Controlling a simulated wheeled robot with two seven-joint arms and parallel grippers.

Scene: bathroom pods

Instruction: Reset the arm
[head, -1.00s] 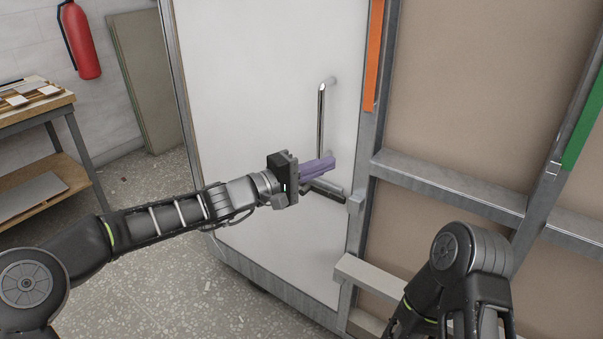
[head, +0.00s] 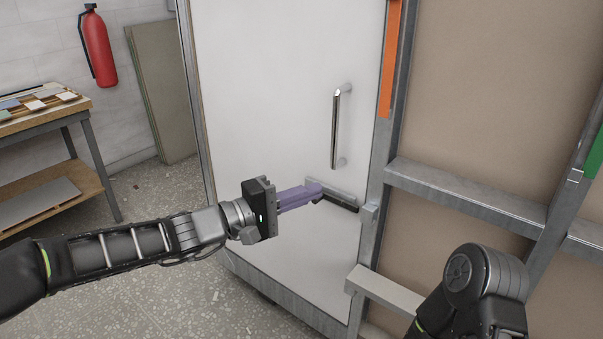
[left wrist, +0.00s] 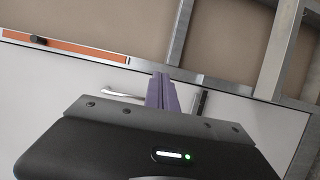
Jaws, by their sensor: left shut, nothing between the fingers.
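My left gripper (head: 318,190) has purple fingers that are closed together and empty. It reaches in from the left in front of the white door panel (head: 270,100), below the chrome handle (head: 335,125). Its tips overlap the dark-edged latch bar (head: 335,196) in the head view; I cannot tell whether they touch it. In the left wrist view the closed purple fingers (left wrist: 161,92) point toward the panel, with the handle (left wrist: 122,94) to their left. My right arm (head: 475,290) shows at the lower right, and its gripper is out of view.
A metal frame with beige panels (head: 480,95) stands at the right, with an orange strip (head: 391,60) beside the door. A wooden workbench (head: 75,108) with sample tiles stands at the left. A red fire extinguisher (head: 97,48) hangs on the wall.

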